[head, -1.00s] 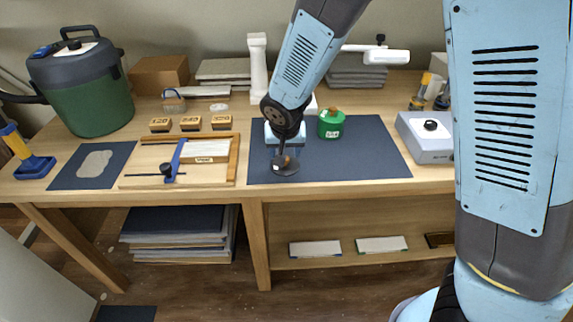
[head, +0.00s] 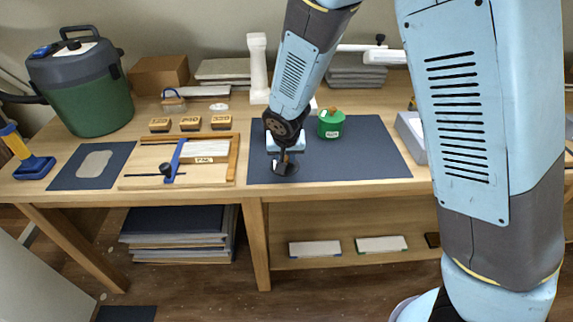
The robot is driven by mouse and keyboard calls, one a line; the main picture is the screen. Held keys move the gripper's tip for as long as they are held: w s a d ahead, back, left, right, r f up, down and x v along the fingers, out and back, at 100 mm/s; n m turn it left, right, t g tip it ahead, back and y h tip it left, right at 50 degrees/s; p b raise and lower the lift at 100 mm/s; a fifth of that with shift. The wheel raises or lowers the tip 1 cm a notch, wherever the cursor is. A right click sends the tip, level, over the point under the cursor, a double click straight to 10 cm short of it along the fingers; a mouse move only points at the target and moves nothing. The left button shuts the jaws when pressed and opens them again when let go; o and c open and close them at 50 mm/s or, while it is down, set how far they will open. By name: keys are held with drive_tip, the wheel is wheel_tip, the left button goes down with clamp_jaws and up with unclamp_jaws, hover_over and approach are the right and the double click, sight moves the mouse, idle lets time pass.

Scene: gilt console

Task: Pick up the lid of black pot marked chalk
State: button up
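A small, dark round pot (head: 290,174) sits on the dark mat (head: 360,160), near the mat's front left. My gripper (head: 283,165) points down right over it and hides most of its top. A small brownish bit, perhaps the lid's knob, shows between the fingers. I cannot read any mark on this pot or see its lid apart from its body. The view is too small to tell whether the fingers are closed or touching it. A green pot (head: 331,126) with a wooden knob and a white label stands behind it to the right.
A wooden board with a blue clamp (head: 178,158) lies left of the mat. Several labelled wooden blocks (head: 190,124) stand behind it. A white column (head: 258,68) rises behind the mat. A grey box (head: 412,135) stands at right, partly behind my arm. The mat's right part is clear.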

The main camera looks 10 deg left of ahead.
clamp_jaws()
drive_tip(key=shift+r, duration=0.15)
